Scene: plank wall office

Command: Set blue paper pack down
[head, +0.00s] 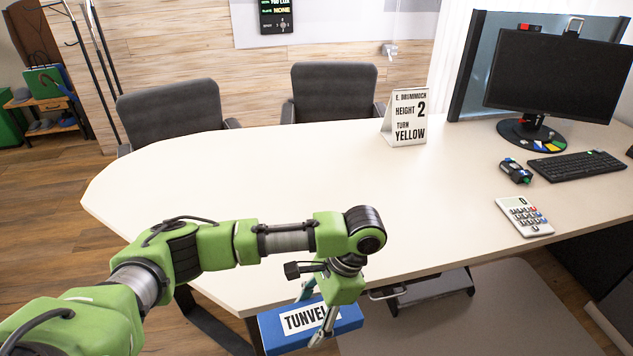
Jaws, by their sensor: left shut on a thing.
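The blue paper pack (278,338) has a white label reading "TUNVEL…", its end covered by a gripper finger. It shows at the bottom middle of the head view, at the near edge of the pale desk (250,170). My left gripper (317,312) points down and is shut on the pack, one finger in front of it and one behind. The pack overlaps the desk's front edge in the picture, mostly on the near side. No support shows under it. My right gripper is not in view.
The desk's left and middle are clear. A sign (405,118) reading "HEIGHT 2, TURN YELLOW" stands at the back. A calculator (524,216), a small dark device (516,170), a keyboard (577,165) and a monitor (560,75) occupy the right. Two chairs (172,112) (333,92) stand behind.

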